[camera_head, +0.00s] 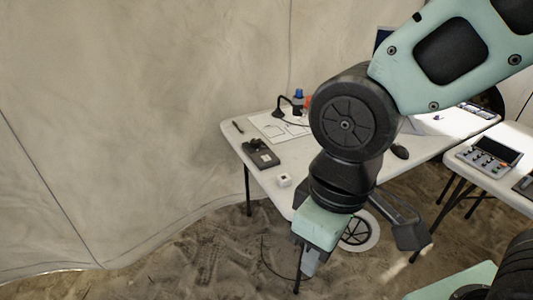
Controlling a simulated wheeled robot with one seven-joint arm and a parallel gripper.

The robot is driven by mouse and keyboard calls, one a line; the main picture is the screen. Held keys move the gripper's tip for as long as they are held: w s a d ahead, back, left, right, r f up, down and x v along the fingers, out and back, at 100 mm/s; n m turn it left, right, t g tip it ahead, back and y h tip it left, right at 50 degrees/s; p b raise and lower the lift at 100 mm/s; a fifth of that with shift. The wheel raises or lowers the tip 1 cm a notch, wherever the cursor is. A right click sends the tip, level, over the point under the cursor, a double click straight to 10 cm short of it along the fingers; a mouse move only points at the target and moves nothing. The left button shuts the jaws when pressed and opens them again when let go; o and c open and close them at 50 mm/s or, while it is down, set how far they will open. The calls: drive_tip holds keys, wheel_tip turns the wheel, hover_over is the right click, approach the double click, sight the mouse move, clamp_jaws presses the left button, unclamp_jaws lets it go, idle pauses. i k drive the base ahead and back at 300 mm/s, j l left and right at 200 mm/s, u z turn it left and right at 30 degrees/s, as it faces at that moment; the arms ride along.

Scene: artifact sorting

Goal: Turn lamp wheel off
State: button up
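A round wheel (373,233) with a pale rim and dark spokes shows low behind my wrist, below the table edge. Its left side is partly covered by my arm, and I cannot tell whether it is the lamp wheel. A small black lamp-like item (281,106) with a curved neck stands at the back of the left table; no wheel on it can be made out. My gripper (311,263) hangs from my wrist in front of the table, pointing down, left of the spoked wheel. Its fingers are too small and dark to read, and nothing held can be made out.
The white left table (233,137) holds a black device (261,154), a small white cube (284,181), paper sheets (275,126) and a blue-capped bottle (298,97). A second table with a button panel (489,155) stands right. Sandy floor (215,255) is open at lower left, beside the tent wall.

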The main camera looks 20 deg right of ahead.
sight(255, 142)
drive_tip(key=i+l+u, duration=0.2)
drive_tip(key=i, duration=0.35)
drive_tip(key=i+l+u, duration=0.1)
drive_tip(key=i+u, duration=0.15)
drive_tip(key=i, duration=0.3)
